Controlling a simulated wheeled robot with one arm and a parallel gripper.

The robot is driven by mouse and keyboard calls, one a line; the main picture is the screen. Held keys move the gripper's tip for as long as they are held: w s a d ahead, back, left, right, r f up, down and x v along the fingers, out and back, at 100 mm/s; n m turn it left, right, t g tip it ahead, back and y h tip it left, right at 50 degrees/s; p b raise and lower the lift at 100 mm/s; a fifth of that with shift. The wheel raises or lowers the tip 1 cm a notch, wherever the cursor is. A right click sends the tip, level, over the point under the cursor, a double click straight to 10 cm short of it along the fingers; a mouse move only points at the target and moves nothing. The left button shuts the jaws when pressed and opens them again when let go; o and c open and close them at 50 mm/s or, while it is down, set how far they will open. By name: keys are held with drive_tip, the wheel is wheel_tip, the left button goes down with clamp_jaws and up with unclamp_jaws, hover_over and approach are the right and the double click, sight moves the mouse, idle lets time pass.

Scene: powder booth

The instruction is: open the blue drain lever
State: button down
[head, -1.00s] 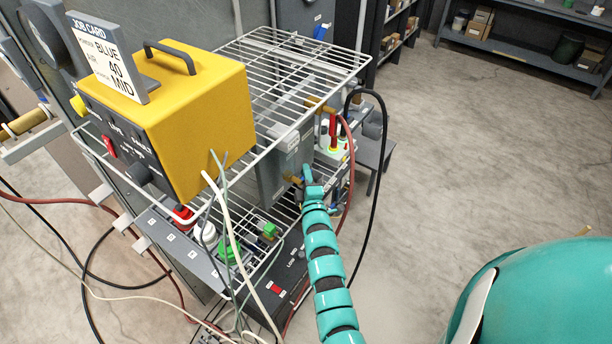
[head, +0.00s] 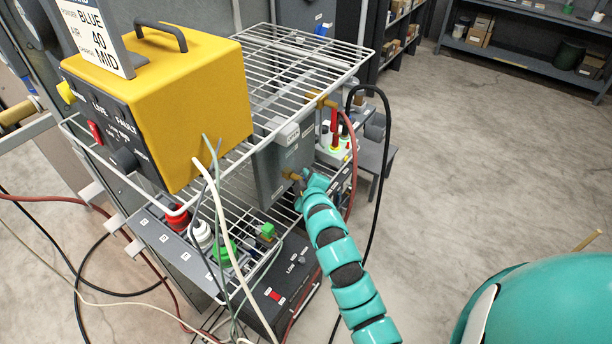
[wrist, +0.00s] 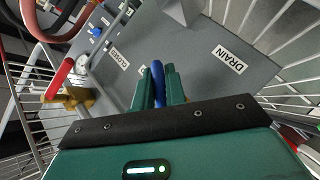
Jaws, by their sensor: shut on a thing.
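The blue drain lever (wrist: 158,86) stands upright in the wrist view, between the two teal fingers of my gripper (wrist: 158,88), which are shut on it. Behind it is a grey panel with a DRAIN label (wrist: 229,60) to the right of the lever. In the head view my gripper (head: 309,185) is at the front of a grey box (head: 283,165), beside a brass fitting (head: 291,175). The lever's lower part and pivot are hidden by my gripper.
A red lever (wrist: 59,79) on a brass valve is left of my gripper. Wire shelf bars (head: 310,60) run above the box. A yellow unit (head: 180,100) stands on the shelf. A black hose (head: 385,150) hangs at right. Open floor (head: 480,170) lies further right.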

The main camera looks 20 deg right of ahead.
drive_tip(key=shift+s+a+f+m+g+y, duration=0.1)
drive_tip(key=shift+f+m+g+y, duration=0.2)
drive_tip(key=shift+m+g, duration=0.3)
drive_tip(key=shift+s+a+f+m+g+y+b, duration=0.15)
drive_tip(key=shift+m+g+y+b, duration=0.15)
drive_tip(key=shift+g+b, duration=0.2)
drive_tip(key=shift+s+a+f+m+g+y+b, duration=0.1)
drive_tip(key=shift+f+m+g+y+b, duration=0.1)
drive_tip(key=shift+g+y+b, duration=0.25)
drive_tip(key=shift+s+a+f+m+g+y+b, duration=0.1)
drive_tip(key=shift+s+a+m+g+y+b, duration=0.25)
drive_tip(key=shift+m+g+y+b, duration=0.65)
drive_tip(key=shift+s+a+f+m+g+y+b, duration=0.1)
drive_tip(key=shift+s+a+m+g+y+b, duration=0.2)
drive_tip(key=shift+g+y+b, duration=0.75)
drive_tip(key=shift+a+t+h+b, duration=0.1)
drive_tip(key=shift+t+h+b, duration=0.2)
drive_tip(key=shift+h+b, duration=0.1)
drive_tip(key=c, duration=1.5)
unclamp_jaws()
drive_tip(key=shift+w, duration=0.1)
drive_tip(key=shift+o, duration=0.2)
drive_tip(key=shift+r, duration=0.1)
